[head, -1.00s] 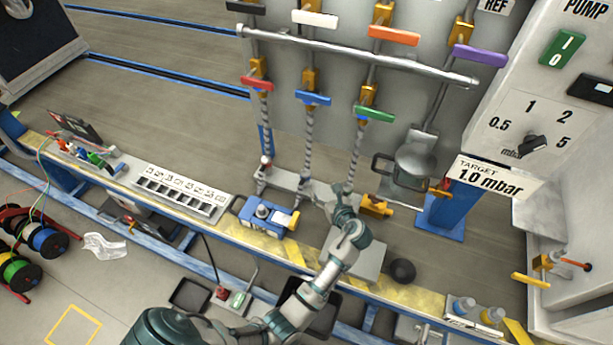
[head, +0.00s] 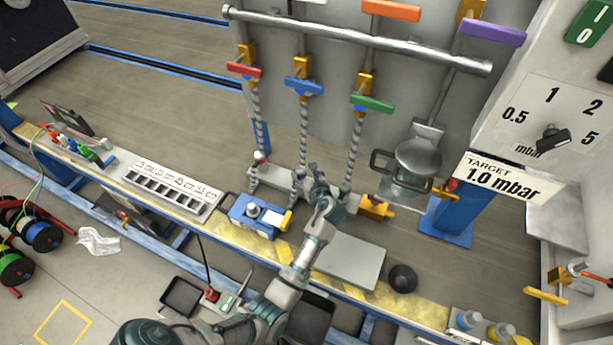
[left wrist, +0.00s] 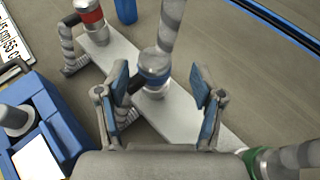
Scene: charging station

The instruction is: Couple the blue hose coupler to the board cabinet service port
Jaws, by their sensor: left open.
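The blue hose coupler (left wrist: 154,66) is a metal fitting with a blue band, upright on a pale rack plate (left wrist: 185,122), at the lower end of a grey hose. In the head view that hose (head: 304,135) hangs below a blue valve handle (head: 304,87). My left gripper (head: 313,172) is at the hose's lower end. In the left wrist view my left gripper (left wrist: 160,85) is open, with one finger on each side of the coupler in the picture. I cannot tell whether they touch it. My right gripper is not in view. I cannot identify the service port with certainty.
A blue device (head: 258,214) sits beside the rack. A flat grey plate (head: 350,260), dark round knob (head: 402,278) and pot (head: 416,160) are to the right.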

